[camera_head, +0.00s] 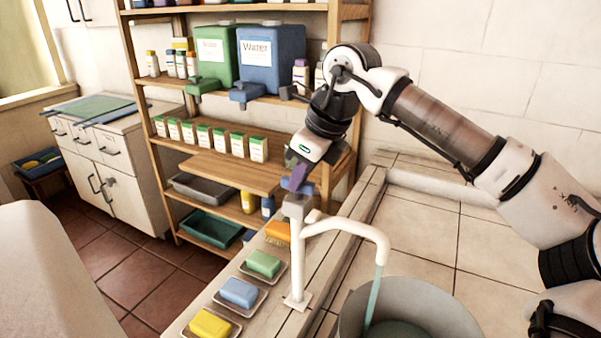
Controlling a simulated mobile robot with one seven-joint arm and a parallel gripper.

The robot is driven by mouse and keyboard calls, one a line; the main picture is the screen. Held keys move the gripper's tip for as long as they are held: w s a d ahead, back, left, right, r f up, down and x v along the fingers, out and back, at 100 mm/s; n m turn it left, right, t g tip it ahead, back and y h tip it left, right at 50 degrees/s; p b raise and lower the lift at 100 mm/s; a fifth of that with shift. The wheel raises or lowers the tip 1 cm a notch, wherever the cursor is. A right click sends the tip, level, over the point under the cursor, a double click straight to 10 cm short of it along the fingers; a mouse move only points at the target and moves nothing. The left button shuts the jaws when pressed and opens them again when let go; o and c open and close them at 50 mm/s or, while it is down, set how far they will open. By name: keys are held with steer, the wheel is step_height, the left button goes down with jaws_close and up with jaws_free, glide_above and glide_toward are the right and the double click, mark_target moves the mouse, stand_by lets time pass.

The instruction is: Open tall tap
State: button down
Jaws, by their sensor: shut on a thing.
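The tall tap (297,255) is white and stands upright on the tiled ledge, with its curved spout reaching right over a round grey basin (450,310). A teal stream of water (374,295) runs from the spout's end down into the basin. At the top of the tap is a light grey handle (296,207). My gripper (297,182), with purplish fingers, comes down from above and is shut on this handle. The fingers hide part of the handle's top, so its exact angle is hard to tell.
Soap bars in dishes, yellow (211,325), blue (239,293), green (263,264) and orange (277,231), line the ledge left of the tap. A wooden shelf (235,172) with bottles, boxes and a blue water container (270,60) stands close behind my gripper. Tiled counter at right is clear.

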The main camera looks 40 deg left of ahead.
steer(key=c, duration=1.4)
jaws_free()
steer(key=b+v, duration=0.1)
steer(key=v, duration=1.3)
steer(key=shift+b, duration=0.4)
steer(key=shift+d+f, duration=0.1)
steer(key=shift+f, duration=0.05)
